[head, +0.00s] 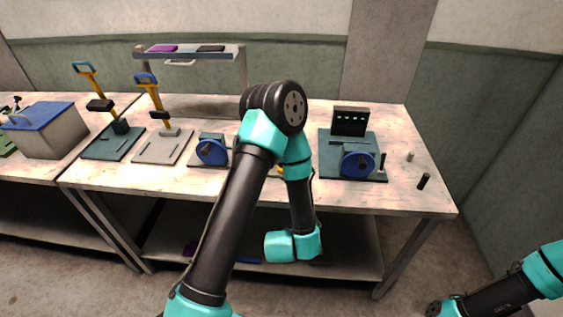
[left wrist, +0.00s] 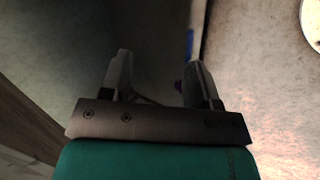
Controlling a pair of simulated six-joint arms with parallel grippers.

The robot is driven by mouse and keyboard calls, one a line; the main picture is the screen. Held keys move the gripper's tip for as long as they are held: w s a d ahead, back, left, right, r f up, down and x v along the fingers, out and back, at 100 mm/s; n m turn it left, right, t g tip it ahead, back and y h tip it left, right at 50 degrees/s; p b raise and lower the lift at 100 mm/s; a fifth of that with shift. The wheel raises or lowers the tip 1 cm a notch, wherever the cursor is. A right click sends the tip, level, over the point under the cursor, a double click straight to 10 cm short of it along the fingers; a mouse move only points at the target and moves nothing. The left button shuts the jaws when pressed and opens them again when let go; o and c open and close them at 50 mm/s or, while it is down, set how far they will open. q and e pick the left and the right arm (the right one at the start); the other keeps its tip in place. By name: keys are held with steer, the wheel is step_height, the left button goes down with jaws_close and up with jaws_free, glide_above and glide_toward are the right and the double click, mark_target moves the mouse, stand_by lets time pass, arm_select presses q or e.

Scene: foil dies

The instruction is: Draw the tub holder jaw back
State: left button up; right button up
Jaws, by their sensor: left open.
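I cannot tell for sure which fixture carries the tub holder jaw. A fixture with a blue disc (head: 212,152) stands mid-table. Another fixture with a blue disc (head: 358,164) stands on a dark green plate at the right, in front of a black upright panel. My left arm crosses the middle of the head view and hides part of the table. My left gripper (left wrist: 160,78) is open and empty in the left wrist view, over a blurred grey surface. In the head view its wrist hangs in front of the bench, below the tabletop. My right gripper is not in view.
A grey box with a blue lid (head: 45,116) is farther left. A raised shelf (head: 215,54) stands at the back. Small pegs (head: 423,181) (head: 410,156) stand at the right. A lower shelf (head: 345,251) runs below.

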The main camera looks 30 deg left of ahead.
arm_select(q)
step_height(320, 180, up, 21)
steer(key=w+d+n+t+y, duration=0.1)
steer(key=n+t+y, duration=0.5)
steer(key=n, duration=2)
steer(key=w+y, duration=0.1)
steer(key=y, duration=0.5)
steer(key=shift+w+d+r, duration=0.2)
steer(key=shift+w+d, duration=0.1)
steer(key=shift+a, duration=0.1)
steer(key=x, duration=1.7)
steer(key=shift+w+a+f, duration=0.1)
steer(key=shift+a, duration=0.05)
jaws_close()
